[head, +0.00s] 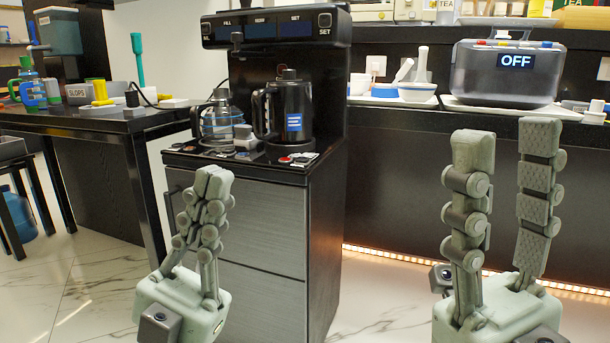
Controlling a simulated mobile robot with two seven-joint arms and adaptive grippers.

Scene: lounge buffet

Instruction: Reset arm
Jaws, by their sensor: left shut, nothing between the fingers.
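My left gripper (214,182) stands upright at the lower left of centre, in front of the black tea machine cabinet. Its fingers are shut against each other with nothing between them. My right gripper (508,150) stands upright at the right, in front of the dark counter. Its two fingers are wide apart, with an empty gap between them. Both grippers point up and appear clear of the furniture.
The tea machine (275,30) holds a glass kettle (218,122) and a dark jug (290,108). The right counter bears a grey box marked OFF (500,85) and a mortar with pestle (418,90). A black table (90,125) stands left. Marble floor (100,290) is open at lower left.

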